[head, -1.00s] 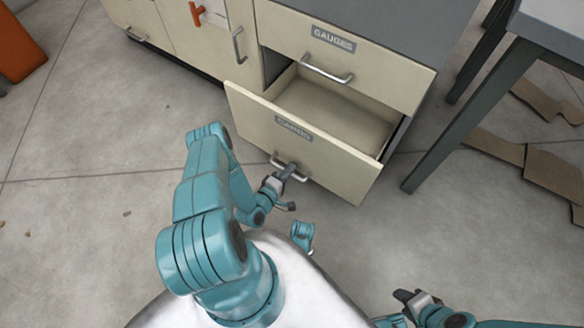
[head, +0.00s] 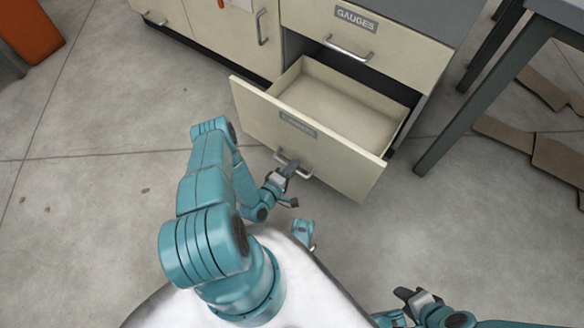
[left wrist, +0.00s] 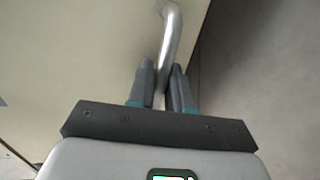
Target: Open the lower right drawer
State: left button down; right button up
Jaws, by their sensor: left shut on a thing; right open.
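The lower right drawer (head: 335,168) is a cream drawer with a small label, pulled well out of the cabinet. Its inside (head: 335,105) shows and looks empty. A metal bar handle (head: 303,173) is on its front. My left gripper (head: 286,168) is shut on this handle. In the left wrist view the handle (left wrist: 171,40) runs between the two fingers (left wrist: 163,85). My right gripper (head: 412,299) is open and empty at the bottom right, away from the drawer.
The drawer marked GAUGES (head: 365,40) above is shut. A cupboard door (head: 235,35) with a handle is to its left. A dark-legged table (head: 475,105) stands at the right, with flat brown pieces (head: 560,160) on the floor.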

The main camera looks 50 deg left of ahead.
dwell(0.4)
pick_arm(q)
jog(key=c, duration=1.2)
grip_release()
jog(key=shift+s, duration=0.1)
